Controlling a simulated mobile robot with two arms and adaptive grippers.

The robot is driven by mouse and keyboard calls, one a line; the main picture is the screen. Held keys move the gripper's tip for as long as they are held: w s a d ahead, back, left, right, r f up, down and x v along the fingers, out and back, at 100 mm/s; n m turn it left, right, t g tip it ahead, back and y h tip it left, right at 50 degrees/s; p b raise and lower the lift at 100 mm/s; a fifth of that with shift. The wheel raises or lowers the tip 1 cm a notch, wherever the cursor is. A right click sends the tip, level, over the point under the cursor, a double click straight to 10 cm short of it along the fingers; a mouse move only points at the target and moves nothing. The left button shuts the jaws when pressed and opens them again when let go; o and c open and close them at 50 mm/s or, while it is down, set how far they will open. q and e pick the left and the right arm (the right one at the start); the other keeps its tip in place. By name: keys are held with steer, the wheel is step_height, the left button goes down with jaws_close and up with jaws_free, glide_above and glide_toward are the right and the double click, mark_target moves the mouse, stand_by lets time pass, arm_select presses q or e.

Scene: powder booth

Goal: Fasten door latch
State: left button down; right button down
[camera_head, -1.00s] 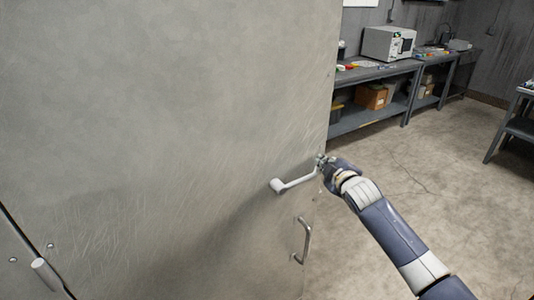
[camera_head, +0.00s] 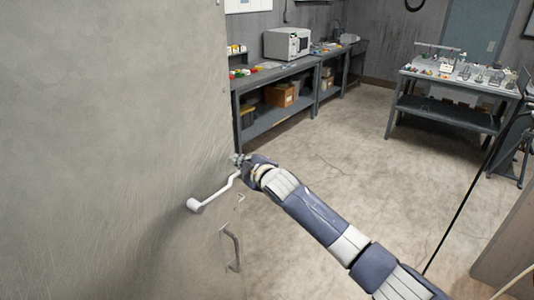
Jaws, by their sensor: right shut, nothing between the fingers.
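The grey metal door (camera_head: 110,130) fills the left of the head view. A white lever latch (camera_head: 205,200) is on it near its right edge, with its free end running up and right. A metal pull handle (camera_head: 231,248) sits lower on the door. My right gripper (camera_head: 238,160) is at the upper right end of the lever, at the door's edge. It is shut with nothing between its fingers; whether it touches the lever I cannot tell. My left gripper is not in view.
A workbench (camera_head: 275,75) with a grey box-shaped device (camera_head: 287,43) stands behind the door's edge. Another table (camera_head: 450,85) with small parts is at the right. A tripod (camera_head: 522,150) stands at the far right. The concrete floor (camera_head: 350,150) between is clear.

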steer(key=s+d+r+b, duration=0.2)
steer(key=s+d+r, duration=0.1)
steer(key=d, duration=0.4)
steer(key=shift+s+r+b, duration=0.25)
steer(key=shift+s+b, duration=0.1)
steer(key=shift+s, duration=0.15)
